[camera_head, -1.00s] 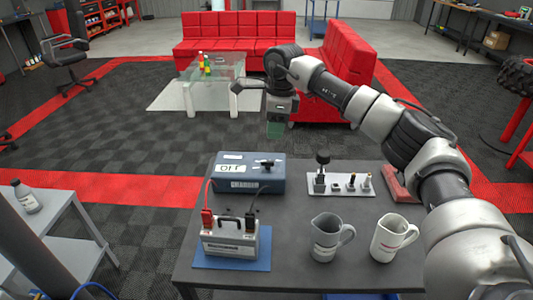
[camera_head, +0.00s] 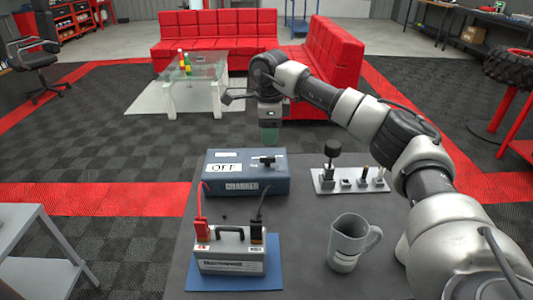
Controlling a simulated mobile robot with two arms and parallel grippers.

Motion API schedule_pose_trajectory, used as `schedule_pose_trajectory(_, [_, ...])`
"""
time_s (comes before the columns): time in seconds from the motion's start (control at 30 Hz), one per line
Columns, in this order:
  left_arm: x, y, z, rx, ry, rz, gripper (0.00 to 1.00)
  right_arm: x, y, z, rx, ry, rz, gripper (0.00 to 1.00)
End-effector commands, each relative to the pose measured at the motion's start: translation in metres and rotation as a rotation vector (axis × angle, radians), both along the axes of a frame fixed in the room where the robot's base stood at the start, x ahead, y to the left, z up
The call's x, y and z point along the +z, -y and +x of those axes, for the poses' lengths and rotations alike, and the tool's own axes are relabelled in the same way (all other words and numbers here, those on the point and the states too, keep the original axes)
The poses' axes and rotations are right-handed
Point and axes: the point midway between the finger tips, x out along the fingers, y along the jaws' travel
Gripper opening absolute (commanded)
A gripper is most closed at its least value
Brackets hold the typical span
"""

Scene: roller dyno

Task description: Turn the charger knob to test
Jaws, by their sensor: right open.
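The charger (camera_head: 230,187) is a blue-grey box at the back left of the dark table, with "CHARGER" on its front and a white "OFF" label on top. Its black knob (camera_head: 266,162) sits on the top face, right of the label; which mark it points to is too small to tell. My right gripper (camera_head: 269,138) is open and empty, pointing down above and behind the charger, apart from the knob. My left gripper is out of view.
A battery (camera_head: 230,255) with a red clamp (camera_head: 201,230) and a black clamp (camera_head: 257,233) stands on a blue mat (camera_head: 275,275). A grey mug (camera_head: 344,245) is at the front right. A white tray (camera_head: 320,182) holds several small parts right of the charger.

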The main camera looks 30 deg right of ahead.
Motion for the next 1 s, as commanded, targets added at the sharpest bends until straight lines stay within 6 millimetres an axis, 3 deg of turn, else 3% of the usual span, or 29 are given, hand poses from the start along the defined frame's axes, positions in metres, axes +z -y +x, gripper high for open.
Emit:
schedule_pose_trajectory(0.1, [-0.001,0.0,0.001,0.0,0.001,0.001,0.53,-0.026,0.0,0.0,0.0,-0.004,0.0,0.41])
schedule_pose_trajectory(0.33, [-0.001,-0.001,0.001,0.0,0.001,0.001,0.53,-0.061,0.0,0.0,0.0,-0.003,-0.001,0.41])
schedule_pose_trajectory(0.77, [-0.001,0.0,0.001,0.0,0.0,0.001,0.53,-0.073,0.0,0.0,0.001,0.0,0.0,0.41])
schedule_pose_trajectory(1.0, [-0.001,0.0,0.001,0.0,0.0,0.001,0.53,-0.073,0.0,0.001,0.0,0.0,0.0,0.08])
